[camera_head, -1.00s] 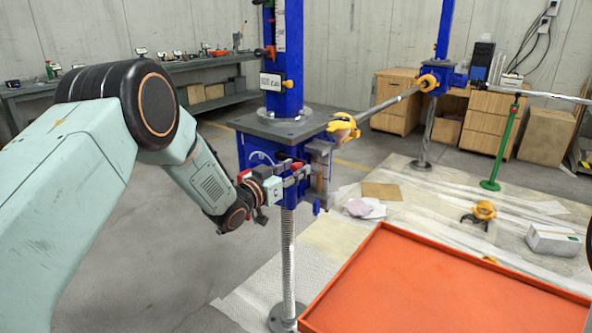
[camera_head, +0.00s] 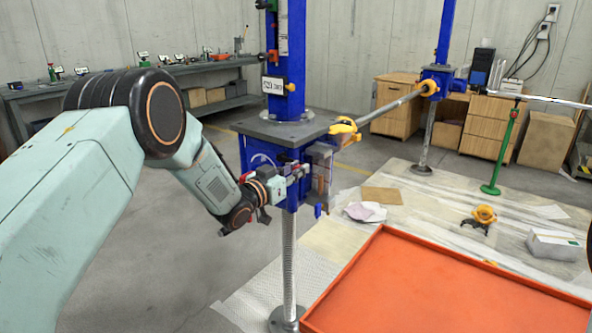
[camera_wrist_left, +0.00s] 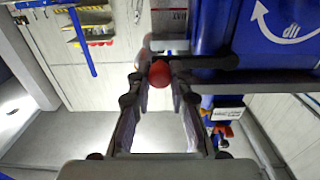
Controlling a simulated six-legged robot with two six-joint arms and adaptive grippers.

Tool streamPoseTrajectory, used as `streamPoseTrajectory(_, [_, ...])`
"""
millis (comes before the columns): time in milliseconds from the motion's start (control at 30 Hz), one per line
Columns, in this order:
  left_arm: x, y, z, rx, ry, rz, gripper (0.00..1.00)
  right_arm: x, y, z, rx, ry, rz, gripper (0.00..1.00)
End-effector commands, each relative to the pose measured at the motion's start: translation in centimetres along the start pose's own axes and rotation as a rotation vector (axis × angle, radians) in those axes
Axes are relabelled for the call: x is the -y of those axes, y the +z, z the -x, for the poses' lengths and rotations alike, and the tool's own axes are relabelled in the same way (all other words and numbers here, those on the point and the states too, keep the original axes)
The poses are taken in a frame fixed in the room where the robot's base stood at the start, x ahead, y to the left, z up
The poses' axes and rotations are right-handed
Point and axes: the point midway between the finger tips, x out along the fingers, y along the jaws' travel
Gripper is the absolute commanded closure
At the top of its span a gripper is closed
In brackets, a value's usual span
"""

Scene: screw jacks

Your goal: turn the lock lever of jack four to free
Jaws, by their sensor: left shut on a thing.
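The near blue jack (camera_head: 268,160) stands upright on a threaded silver screw (camera_head: 289,255) in the head view. Its number label (camera_head: 273,85) is too blurred to read surely. My left gripper (camera_head: 293,174) is at the front of its blue housing. In the left wrist view, a dark lever bar (camera_wrist_left: 212,62) runs beside the blue housing (camera_wrist_left: 285,25) with its white curved arrow. My left gripper (camera_wrist_left: 160,78) is shut on the red knob (camera_wrist_left: 160,73) at the bar's end. The lever's exact setting is hard to tell. My right gripper is out of view.
An orange tray (camera_head: 440,290) lies at lower right. A yellow clamp (camera_head: 345,128) joins the jack to a silver bar (camera_head: 388,105) leading to another blue jack (camera_head: 440,75). A green stand (camera_head: 505,145) is farther right. Clear floor lies left of the jack.

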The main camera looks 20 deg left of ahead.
Motion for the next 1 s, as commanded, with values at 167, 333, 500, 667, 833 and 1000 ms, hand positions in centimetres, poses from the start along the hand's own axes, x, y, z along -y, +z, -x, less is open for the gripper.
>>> streamPoseTrajectory(167, [-0.1,-0.1,-0.1,-0.001,0.003,-0.003,1.0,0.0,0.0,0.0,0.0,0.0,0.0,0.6])
streamPoseTrajectory(333, [-0.1,-0.1,-0.1,-0.002,0.003,-0.003,1.0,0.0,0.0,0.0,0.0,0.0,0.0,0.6])
streamPoseTrajectory(500, [-0.1,-0.1,-0.1,-0.002,0.003,-0.006,1.0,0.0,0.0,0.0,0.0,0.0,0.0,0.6])
streamPoseTrajectory(667, [-0.1,0.1,-0.1,-0.003,0.003,-0.033,1.0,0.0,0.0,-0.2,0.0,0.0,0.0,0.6])
streamPoseTrajectory(833, [-0.1,0.9,-0.1,-0.004,0.002,-0.114,1.0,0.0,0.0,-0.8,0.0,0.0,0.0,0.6])
streamPoseTrajectory(1000, [0.1,2.1,-0.2,-0.005,0.002,-0.248,1.0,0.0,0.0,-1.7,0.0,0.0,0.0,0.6])
